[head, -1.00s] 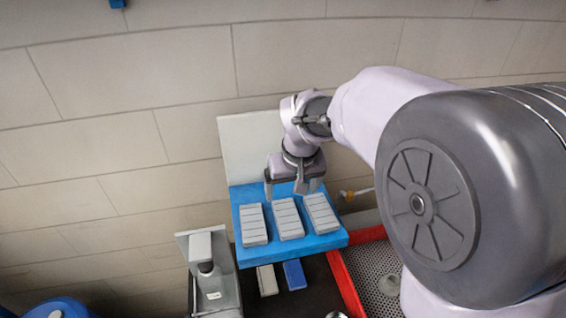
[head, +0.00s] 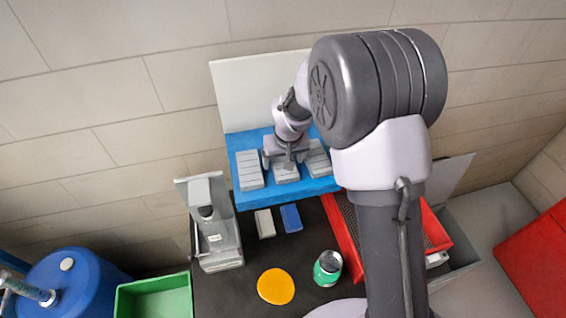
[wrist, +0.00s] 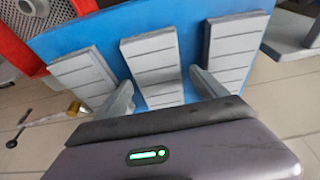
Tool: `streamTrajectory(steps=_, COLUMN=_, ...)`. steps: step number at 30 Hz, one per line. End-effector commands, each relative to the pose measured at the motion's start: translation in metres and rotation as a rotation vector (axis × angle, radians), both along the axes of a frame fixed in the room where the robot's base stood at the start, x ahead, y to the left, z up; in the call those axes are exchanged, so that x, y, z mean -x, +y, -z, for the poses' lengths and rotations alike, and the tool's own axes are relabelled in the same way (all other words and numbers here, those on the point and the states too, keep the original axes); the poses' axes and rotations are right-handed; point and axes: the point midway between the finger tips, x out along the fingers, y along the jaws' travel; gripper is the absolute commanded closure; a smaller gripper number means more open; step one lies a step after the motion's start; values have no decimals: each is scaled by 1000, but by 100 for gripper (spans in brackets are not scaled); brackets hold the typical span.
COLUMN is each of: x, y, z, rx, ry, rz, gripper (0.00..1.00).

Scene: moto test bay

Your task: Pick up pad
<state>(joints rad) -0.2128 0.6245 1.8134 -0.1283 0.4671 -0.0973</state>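Three grey ribbed pads lie in a row on a blue shelf (head: 238,143): a left pad (head: 249,171), a middle pad (head: 286,176) and a right pad (head: 318,162). My gripper (head: 285,161) is low over the middle pad and partly hides it. In the wrist view, my gripper (wrist: 163,90) is open, with one finger on each side of the middle pad (wrist: 152,57). The fingers look apart from its edges; contact cannot be told. The other two pads also show there, one on the left (wrist: 86,75) and one on the right (wrist: 232,50).
A white panel (head: 225,95) stands behind the shelf. Below are a white block (head: 265,223), a blue block (head: 291,218), a grey device (head: 216,240), an orange disc (head: 276,287) and a green can (head: 328,268). A red-edged tray (head: 336,228) is to the right.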

Motion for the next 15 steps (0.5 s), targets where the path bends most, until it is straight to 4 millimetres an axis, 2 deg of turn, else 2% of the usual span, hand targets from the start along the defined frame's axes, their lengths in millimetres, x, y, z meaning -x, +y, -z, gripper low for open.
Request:
streamTrajectory(steps=1, x=0, y=0, z=0, rx=0, ry=0, rz=0, gripper=30)
streamTrajectory(steps=8, x=0, y=0, z=0, rx=0, ry=0, rz=0, gripper=76)
streamTrajectory(steps=15, x=0, y=0, z=-1, rx=0, ry=0, rz=0, gripper=77)
